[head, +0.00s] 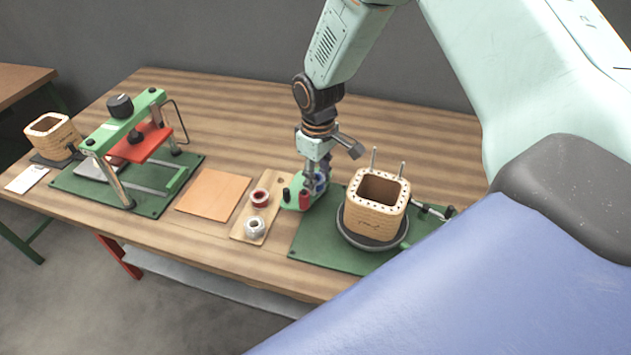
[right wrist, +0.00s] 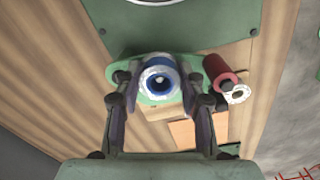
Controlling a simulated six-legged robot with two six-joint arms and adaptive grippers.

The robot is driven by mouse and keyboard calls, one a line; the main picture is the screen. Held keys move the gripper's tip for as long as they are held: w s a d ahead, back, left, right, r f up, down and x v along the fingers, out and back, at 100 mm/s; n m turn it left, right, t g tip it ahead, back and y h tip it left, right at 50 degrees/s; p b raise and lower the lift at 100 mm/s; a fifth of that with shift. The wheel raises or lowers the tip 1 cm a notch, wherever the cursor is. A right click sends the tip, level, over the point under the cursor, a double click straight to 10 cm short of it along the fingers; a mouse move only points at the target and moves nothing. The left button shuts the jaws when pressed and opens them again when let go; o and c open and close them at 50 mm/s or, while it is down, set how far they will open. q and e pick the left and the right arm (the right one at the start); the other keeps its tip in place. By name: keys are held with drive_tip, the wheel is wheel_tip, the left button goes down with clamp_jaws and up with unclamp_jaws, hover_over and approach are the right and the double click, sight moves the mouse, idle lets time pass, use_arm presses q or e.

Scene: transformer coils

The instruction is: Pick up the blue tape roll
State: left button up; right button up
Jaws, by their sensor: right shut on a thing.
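The blue tape roll (right wrist: 160,78), with a white core, sits between the two fingers of my right gripper (right wrist: 160,92) in the right wrist view. The fingers are shut on its sides. In the head view my right gripper (head: 318,172) points down over a small green stand (head: 291,204), and a bit of the blue roll (head: 320,183) shows between the fingers. I cannot tell whether the roll still touches the stand. My left gripper is not in view.
A wooden coil box (head: 376,204) with upright rods stands close at the right on a green mat (head: 318,247). A green press (head: 127,140) stands at the left.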

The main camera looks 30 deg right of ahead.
drive_tip(key=shift+s+d+r, duration=0.1)
drive_tip(key=shift+s+r, duration=0.05)
wheel_tip(320, 180, up, 10)
idle(0.5)
idle(0.3)
